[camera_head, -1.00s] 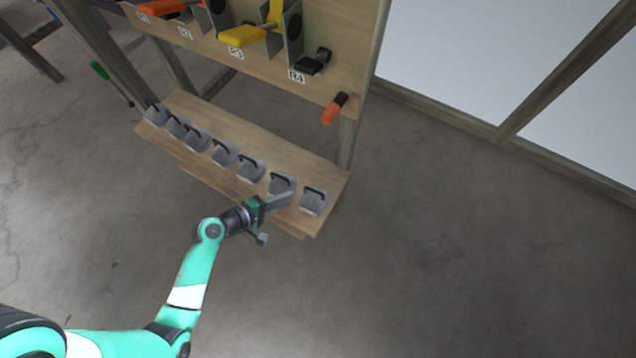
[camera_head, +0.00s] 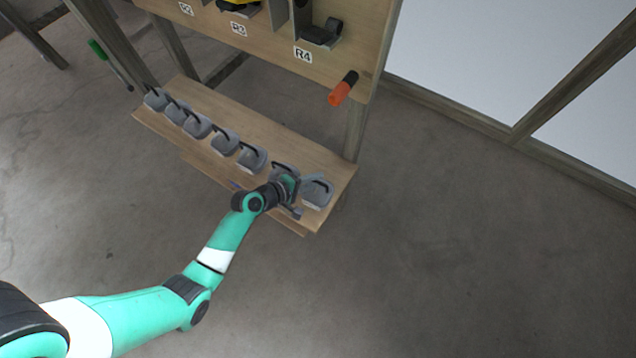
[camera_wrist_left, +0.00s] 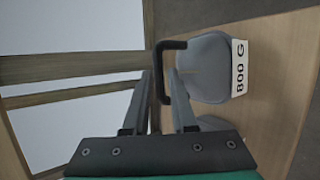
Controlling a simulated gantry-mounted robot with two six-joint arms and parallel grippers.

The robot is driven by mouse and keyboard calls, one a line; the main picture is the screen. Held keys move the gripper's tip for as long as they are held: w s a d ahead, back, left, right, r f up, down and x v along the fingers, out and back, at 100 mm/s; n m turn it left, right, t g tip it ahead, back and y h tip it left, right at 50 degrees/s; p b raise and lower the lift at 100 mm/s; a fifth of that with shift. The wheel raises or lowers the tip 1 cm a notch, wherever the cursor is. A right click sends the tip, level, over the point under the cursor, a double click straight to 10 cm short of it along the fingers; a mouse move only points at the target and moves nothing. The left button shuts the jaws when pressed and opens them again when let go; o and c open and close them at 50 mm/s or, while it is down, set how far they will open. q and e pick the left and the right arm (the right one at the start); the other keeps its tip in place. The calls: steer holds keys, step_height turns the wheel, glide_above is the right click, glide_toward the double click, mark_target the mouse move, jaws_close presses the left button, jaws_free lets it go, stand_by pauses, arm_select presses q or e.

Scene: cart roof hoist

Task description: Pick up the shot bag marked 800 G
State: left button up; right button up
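The grey shot bag marked 800 G (camera_wrist_left: 205,70) shows its white label and a dark handle in the left wrist view. It appears to be the rightmost bag (camera_head: 316,194) in the row on the low wooden shelf (camera_head: 262,130) in the head view; its label is not readable there. My left gripper (camera_head: 294,192) is just left of that bag, in front of its neighbour. In the left wrist view the gripper's fingers (camera_wrist_left: 160,77) are apart, with the handle showing between their tips; contact cannot be told. My right gripper is not in view.
Several similar grey bags stand leftward along the shelf; the nearest (camera_head: 284,171) is partly behind my gripper. Above is an upright board with an R4 label (camera_head: 303,55) and an orange-and-black handle (camera_head: 343,89). The floor to the right is clear.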

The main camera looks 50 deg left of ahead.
arm_select(q)
jaws_close()
stand_by(1.3)
steer(key=shift+r, duration=0.1)
